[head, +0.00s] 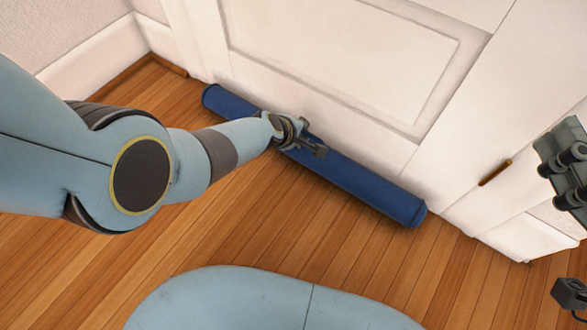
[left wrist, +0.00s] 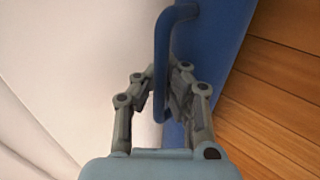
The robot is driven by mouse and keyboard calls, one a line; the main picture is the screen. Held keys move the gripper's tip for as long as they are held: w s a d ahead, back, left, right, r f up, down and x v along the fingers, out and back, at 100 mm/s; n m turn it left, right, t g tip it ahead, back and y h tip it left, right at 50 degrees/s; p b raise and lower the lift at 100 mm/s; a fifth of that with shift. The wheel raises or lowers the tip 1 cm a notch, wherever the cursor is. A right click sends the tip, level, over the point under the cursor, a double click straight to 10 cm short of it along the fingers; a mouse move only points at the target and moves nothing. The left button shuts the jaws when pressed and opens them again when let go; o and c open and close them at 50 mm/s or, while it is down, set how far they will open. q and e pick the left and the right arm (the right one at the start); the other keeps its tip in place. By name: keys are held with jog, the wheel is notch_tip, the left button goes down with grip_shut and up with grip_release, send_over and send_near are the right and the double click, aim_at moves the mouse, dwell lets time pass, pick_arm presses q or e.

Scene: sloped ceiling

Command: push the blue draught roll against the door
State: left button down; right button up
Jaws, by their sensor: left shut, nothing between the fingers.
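The blue draught roll (head: 365,185) lies on the wood floor along the foot of the white door (head: 345,50). Its long side is close to the door; whether it touches all along I cannot tell. My left gripper (head: 322,151) is over the middle of the roll, with its fingers shut. In the left wrist view the roll (left wrist: 218,35) runs beside the fingers (left wrist: 162,95), with the pale door (left wrist: 70,70) to the left. A narrow blue loop (left wrist: 162,50) shows at the fingertips. My right gripper is not in view.
Dark green binocular-like gear (head: 565,165) is at the right edge, with a small dark box (head: 570,295) below it. A brass-coloured fitting (head: 496,172) is on the white woodwork. The floor (head: 300,225) before the roll is clear.

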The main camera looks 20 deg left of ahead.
pick_arm(q)
jog(key=shift+w+d+r, duration=0.1)
jog(key=shift+w+d, duration=0.05)
jog(key=shift+w, duration=0.35)
jog(key=c, duration=1.4)
grip_release()
jog(key=shift+s, duration=0.2)
jog(key=shift+s+r, duration=0.45)
jog(key=v, duration=1)
jog(key=shift+a+r, duration=0.2)
jog(key=shift+r, duration=0.05)
